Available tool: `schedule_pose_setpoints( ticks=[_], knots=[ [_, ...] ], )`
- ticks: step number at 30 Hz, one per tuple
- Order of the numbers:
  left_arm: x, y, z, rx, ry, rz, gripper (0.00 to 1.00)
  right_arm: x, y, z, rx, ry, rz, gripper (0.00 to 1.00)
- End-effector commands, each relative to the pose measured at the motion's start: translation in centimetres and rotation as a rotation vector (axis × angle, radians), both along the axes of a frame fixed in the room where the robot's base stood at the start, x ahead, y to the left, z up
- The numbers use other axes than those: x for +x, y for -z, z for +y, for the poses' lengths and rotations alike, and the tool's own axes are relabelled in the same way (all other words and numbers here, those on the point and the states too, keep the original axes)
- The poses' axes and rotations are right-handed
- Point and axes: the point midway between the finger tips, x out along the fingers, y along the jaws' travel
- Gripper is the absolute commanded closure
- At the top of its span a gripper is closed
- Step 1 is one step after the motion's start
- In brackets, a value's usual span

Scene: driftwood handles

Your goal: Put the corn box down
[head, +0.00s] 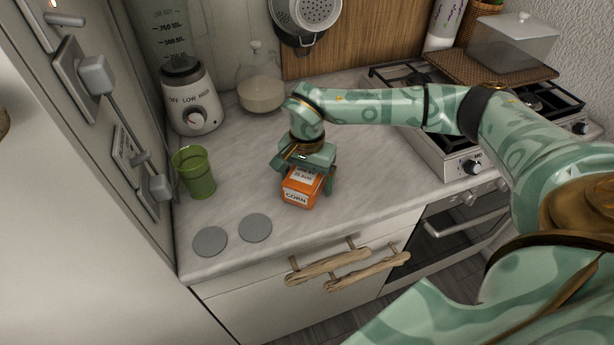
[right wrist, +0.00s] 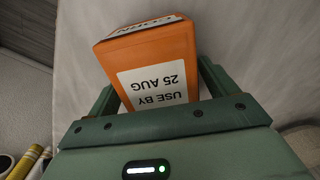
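The corn box (head: 301,187) is a small orange box with white labels, one reading CORN. It is at the counter's front middle, below my right gripper (head: 304,174). In the right wrist view the box (right wrist: 152,65) sits between the two green fingers (right wrist: 160,95), with a USE BY 25 AUG label facing the camera. The gripper appears shut on it. The box is at or just above the counter (head: 370,185); I cannot tell if its base touches. My left gripper is not in view.
A green cup (head: 195,172) and two grey discs (head: 210,241) (head: 255,227) are left of the box. A blender base (head: 190,97) and glass jar (head: 260,85) stand behind. The stove (head: 455,155) is at right. Driftwood handles (head: 327,266) are below the front edge. Counter right of the box is clear.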

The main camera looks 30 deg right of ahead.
Motion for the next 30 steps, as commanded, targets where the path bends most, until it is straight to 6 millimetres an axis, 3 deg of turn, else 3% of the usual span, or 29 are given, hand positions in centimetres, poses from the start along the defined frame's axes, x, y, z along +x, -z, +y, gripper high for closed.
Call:
schedule_pose_setpoints(
  ticks=[5, 15, 21, 30],
  knots=[
    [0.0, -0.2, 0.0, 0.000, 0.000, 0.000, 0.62, 0.1, -0.8, 0.0, 0.001, -0.001, -0.003, 0.15],
    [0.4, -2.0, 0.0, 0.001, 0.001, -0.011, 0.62, 0.1, -8.3, 0.0, 0.000, 0.000, -0.006, 0.15],
    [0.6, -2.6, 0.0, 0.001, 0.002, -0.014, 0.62, 0.1, -11.5, 0.0, 0.000, 0.000, -0.004, 0.15],
    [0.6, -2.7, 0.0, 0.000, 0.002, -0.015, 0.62, 0.0, -12.3, 0.0, 0.001, 0.000, 0.001, 0.15]
  ],
)
